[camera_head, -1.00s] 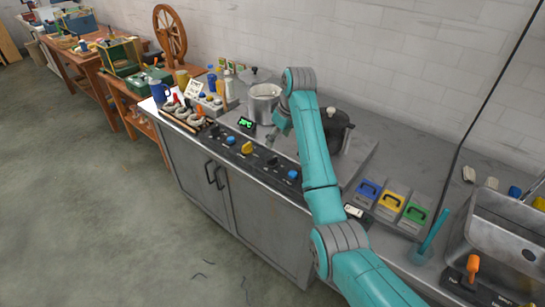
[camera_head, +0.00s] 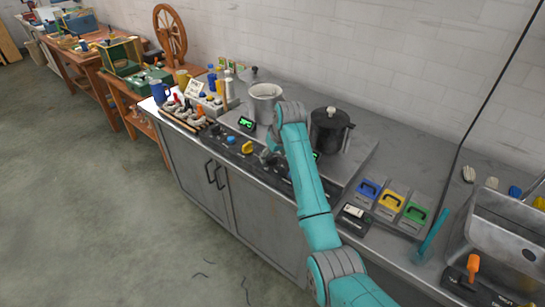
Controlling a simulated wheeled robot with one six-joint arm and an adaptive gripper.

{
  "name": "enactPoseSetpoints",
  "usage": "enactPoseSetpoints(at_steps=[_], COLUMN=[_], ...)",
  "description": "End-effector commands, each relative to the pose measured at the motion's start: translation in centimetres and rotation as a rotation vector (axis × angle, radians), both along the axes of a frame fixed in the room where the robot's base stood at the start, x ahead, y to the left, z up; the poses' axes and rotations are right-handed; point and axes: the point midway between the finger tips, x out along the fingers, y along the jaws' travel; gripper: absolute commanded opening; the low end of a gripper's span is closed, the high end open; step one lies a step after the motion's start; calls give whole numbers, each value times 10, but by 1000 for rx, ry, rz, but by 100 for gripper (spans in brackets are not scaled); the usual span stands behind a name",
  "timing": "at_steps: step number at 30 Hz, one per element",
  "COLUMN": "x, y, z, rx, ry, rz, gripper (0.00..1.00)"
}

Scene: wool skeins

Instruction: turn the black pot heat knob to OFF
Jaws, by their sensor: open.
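The black pot (camera_head: 329,132) with a lid stands on the right part of the steel cooktop. A dark control strip runs along the counter's front edge, with a blue knob (camera_head: 231,140) and a yellow knob (camera_head: 247,147) in plain sight. My gripper (camera_head: 267,156) is open, low over this strip, just right of the yellow knob. Whether it touches a knob cannot be told.
A pale pot (camera_head: 265,101) stands left of the black pot. A green-lit display (camera_head: 247,123) sits in front of it. Bottles and a spinning wheel (camera_head: 170,34) are at left.

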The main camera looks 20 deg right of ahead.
Motion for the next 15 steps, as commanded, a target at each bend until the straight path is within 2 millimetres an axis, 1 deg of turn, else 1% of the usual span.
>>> enactPoseSetpoints(at_steps=[1,6,14,15], x=[2,5,6,6], y=[1,2,2,2], z=[-5,-13,-14,-14], rx=[0,0,0,0], ry=[1,0,-1,-1], rz=[0,1,1,1], gripper=[71,71,71,66])
